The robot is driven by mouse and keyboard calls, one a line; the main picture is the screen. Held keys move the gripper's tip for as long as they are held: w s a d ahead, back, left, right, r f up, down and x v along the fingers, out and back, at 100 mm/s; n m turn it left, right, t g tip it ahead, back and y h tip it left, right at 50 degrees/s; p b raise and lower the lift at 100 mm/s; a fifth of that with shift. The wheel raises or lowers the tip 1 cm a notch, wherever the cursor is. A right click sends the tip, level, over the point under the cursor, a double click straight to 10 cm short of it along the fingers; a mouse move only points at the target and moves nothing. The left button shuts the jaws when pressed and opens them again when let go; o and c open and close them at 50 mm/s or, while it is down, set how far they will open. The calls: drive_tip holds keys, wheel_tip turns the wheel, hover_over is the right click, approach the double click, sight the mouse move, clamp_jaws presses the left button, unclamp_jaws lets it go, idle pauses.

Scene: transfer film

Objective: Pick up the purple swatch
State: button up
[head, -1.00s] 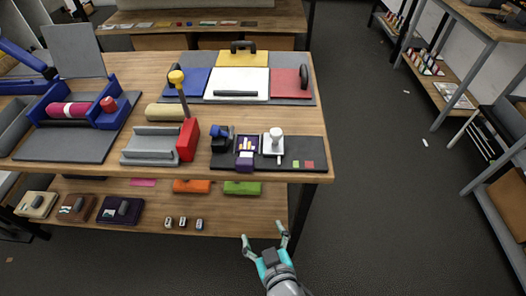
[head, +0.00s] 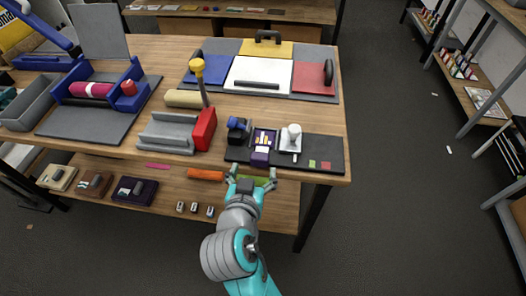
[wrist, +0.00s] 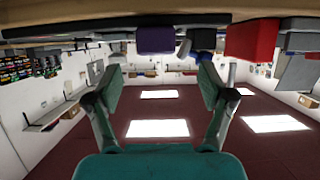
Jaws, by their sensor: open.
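No flat purple swatch can be told for sure. A small open purple box (head: 263,138) with light pieces in it stands on the dark mat (head: 338,155) at the bench's front, its purple front part (head: 260,158) near the edge. That purple part also shows in the wrist view (wrist: 156,40), which looks upside down, beyond and above the fingertips in the picture. Small green (head: 312,164) and red (head: 326,166) swatches lie on the mat to the right. My gripper (head: 251,177) is open and empty at the bench's front edge, just below the purple box in the picture.
A white dish with a knobbed tool (head: 293,138) stands right of the box, a blue device (head: 239,130) left. A red block (head: 205,129) and grey channel (head: 165,132) lie further left. The lower shelf holds orange (head: 205,174) and pink (head: 157,166) pieces.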

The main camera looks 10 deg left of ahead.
sight(259, 159)
drive_tip(key=shift+d+x, duration=0.15)
drive_tip(key=shift+x, duration=1.6)
drive_tip(key=shift+d+x, duration=0.1)
drive_tip(key=shift+x, duration=1.65)
drive_tip(key=shift+r, duration=0.15)
drive_tip(key=c, duration=1)
